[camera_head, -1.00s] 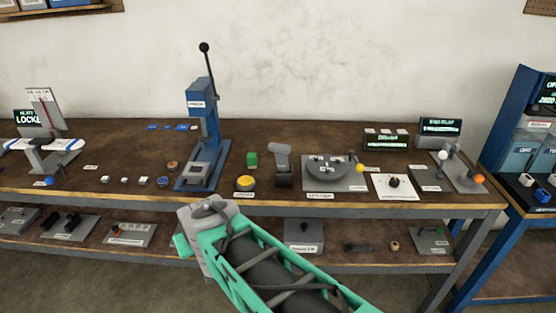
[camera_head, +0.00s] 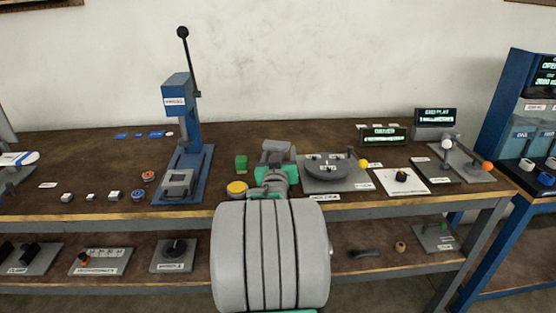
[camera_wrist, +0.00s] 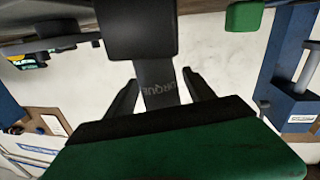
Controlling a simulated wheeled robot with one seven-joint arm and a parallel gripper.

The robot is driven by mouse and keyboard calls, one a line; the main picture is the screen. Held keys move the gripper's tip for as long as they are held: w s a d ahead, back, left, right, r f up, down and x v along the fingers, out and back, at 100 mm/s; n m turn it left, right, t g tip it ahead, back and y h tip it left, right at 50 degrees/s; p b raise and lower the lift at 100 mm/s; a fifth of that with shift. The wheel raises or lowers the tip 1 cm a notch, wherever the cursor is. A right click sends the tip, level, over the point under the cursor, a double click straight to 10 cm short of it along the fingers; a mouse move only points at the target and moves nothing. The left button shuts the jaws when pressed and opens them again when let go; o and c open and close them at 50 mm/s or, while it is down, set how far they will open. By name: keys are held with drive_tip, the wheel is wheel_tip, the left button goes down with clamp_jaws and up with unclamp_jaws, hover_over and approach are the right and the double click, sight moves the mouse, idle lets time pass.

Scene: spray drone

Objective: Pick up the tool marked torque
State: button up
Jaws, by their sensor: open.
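The tool marked torque (camera_wrist: 157,85) is a dark handle with a wider block-shaped head, and its lettering is readable in the wrist view. My gripper (camera_wrist: 161,80) is open, with one dark finger on each side of the handle. Small gaps show between the fingers and the handle. My wrist and gripper hide the tool's lower part there.
On the workbench (camera_head: 330,138), a blue press (camera_head: 178,130) stands left, with a green block (camera_head: 241,162) and yellow button (camera_head: 237,188) beside the tool. A round grey fixture (camera_head: 327,168) with a yellow-knobbed lever is close on the right. A lower shelf holds more devices.

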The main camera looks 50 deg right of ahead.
drive_tip(key=shift+w+d, duration=0.15)
drive_tip(key=shift+d, duration=0.05)
drive_tip(key=shift+a, duration=0.1)
clamp_jaws()
idle(0.5)
drive_tip(key=shift+r, duration=0.1)
